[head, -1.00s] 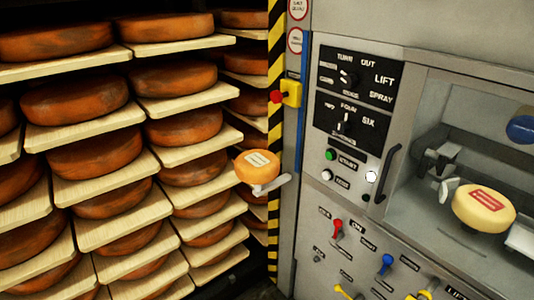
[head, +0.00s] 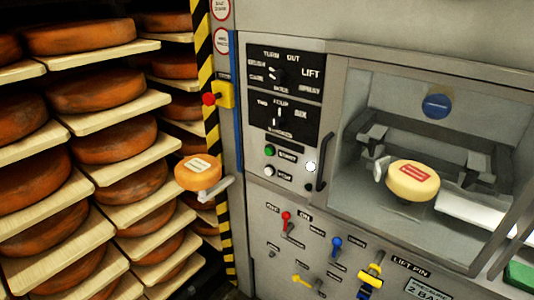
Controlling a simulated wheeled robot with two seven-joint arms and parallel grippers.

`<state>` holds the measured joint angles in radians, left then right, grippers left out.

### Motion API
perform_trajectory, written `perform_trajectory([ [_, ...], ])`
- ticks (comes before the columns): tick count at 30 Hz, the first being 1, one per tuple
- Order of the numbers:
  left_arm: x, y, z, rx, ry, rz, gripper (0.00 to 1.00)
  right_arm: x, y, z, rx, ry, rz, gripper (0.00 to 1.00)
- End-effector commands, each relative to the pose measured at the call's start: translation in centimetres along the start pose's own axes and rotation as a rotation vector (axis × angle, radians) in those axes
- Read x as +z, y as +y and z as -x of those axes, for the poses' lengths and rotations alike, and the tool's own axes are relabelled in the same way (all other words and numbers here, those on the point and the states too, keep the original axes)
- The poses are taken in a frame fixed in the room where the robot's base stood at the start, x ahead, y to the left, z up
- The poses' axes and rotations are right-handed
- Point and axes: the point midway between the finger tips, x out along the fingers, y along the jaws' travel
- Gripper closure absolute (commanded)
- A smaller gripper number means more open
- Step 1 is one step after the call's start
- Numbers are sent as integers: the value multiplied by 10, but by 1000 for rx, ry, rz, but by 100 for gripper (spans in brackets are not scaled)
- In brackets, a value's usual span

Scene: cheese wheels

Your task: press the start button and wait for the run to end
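The start button (head: 270,151) is a small green button on the machine's grey front panel, with a label to its right. A white button (head: 268,171) sits just below it, and a bright white round button or lamp (head: 310,167) is to the right. A pale yellow cheese wheel (head: 412,181) with a red label is inside the machine's windowed chamber, beside grey metal jaws (head: 377,158). Neither of my grippers can be made out in the head view.
Wooden shelves (head: 105,117) with orange-brown cheese wheels fill the left. A smaller orange wheel (head: 198,172) sits on a bracket before the striped post (head: 207,80). A red emergency button (head: 208,99) is on the post. Coloured levers, including a red one (head: 286,218), line the lower panel.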

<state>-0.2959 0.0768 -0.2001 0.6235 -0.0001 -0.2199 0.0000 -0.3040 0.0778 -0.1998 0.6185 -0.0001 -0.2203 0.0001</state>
Motion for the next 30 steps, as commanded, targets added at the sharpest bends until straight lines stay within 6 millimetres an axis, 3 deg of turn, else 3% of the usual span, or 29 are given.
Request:
perform_trajectory([
  [5,-4,0,0,0,6,0,64,2,-3,0,-4,-3,2,46],
  [15,-6,2,0,2,9,-2,64,3,-4,0,-5,-4,2,100],
  [30,-6,2,0,2,10,-2,64,4,-4,0,-4,-6,2,100],
])
